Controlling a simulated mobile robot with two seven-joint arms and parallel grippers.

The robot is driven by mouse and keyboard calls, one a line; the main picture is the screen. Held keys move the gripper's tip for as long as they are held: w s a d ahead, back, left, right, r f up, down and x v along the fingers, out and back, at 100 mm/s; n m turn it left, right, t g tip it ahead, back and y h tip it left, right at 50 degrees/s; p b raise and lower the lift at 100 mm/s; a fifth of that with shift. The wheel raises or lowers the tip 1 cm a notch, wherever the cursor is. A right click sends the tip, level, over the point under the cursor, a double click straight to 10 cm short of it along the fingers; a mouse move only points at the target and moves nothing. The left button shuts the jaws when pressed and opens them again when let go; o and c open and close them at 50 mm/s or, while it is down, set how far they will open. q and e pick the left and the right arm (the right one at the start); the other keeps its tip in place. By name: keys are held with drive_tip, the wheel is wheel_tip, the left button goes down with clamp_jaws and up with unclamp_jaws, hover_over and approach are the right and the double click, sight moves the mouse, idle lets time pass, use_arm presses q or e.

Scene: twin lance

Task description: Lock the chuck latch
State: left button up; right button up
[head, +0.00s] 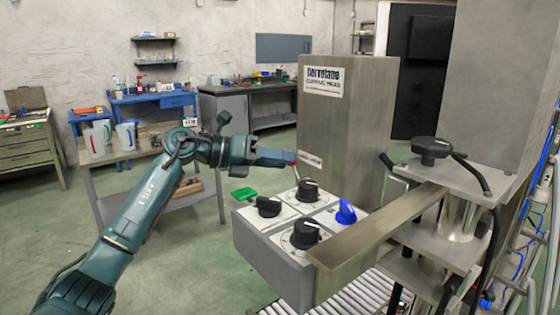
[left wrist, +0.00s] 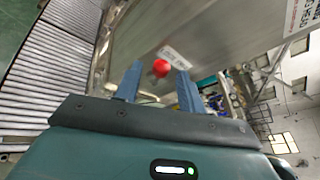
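A red knob (head: 292,163) on a thin lever shows at the lower left edge of the tall steel machine head (head: 350,120). I take it for the chuck latch, but no readable label confirms this. My left gripper (head: 284,158) is right at the knob in the head view, its blue fingers pointing right. In the left wrist view the red knob (left wrist: 161,68) appears between the tips of the spread fingers of my left gripper (left wrist: 158,85), with gaps on both sides. The gripper looks open. Whether the knob is level with the fingertips or beyond them is unclear. My right gripper is not in view.
A control box (head: 275,245) with black dials and a blue knob (head: 346,212) stands just below the gripper. A thick steel bar (head: 375,235) juts across in front at right. A roller conveyor (head: 350,295) lies beneath. A workbench (head: 150,150) stands behind my left arm.

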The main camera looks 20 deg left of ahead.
use_arm(q)
drive_tip(key=b+v, duration=0.2)
drive_tip(key=v, duration=1)
drive_tip(key=shift+s, duration=0.15)
drive_tip(key=shift+a, duration=0.15)
